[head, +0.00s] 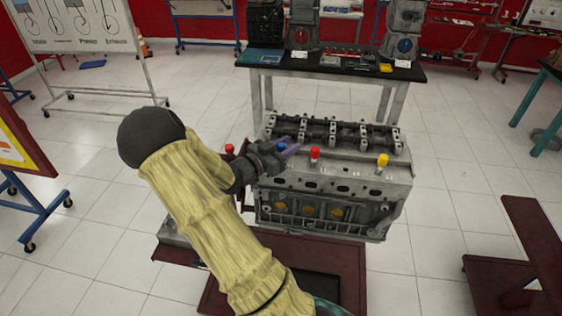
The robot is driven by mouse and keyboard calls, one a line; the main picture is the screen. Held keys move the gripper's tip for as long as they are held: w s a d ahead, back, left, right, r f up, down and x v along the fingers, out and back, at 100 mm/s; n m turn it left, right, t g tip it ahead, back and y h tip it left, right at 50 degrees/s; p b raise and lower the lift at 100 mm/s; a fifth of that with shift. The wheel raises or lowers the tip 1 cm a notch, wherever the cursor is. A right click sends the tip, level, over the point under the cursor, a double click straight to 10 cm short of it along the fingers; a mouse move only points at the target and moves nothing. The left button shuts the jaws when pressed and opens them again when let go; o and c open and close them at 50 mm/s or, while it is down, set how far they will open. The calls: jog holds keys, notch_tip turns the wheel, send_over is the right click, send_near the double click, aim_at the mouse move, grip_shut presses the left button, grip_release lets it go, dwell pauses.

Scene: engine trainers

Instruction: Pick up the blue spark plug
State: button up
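The blue spark plug (282,147) shows as a small blue top on the left part of the grey engine block (330,185). My gripper (287,150) is at the blue spark plug, reaching in from the left over the block. Its fingers are on or right beside the plug. The view is too small and dark there to tell whether they are closed on it. The lower part of the plug is hidden.
A red plug (314,155) stands just right of my gripper, and a yellow plug (383,160) farther right. Another red top (229,149) shows left, behind my wrist. The cylinder head's raised row (335,130) lies behind. A table (340,70) with engine parts stands beyond.

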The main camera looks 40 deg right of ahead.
dwell(0.4)
jog(key=shift+a, duration=0.1)
grip_shut()
notch_tip(320, 180, up, 10)
jog(key=b, duration=0.1)
dwell(0.5)
jog(key=shift+w, duration=0.1)
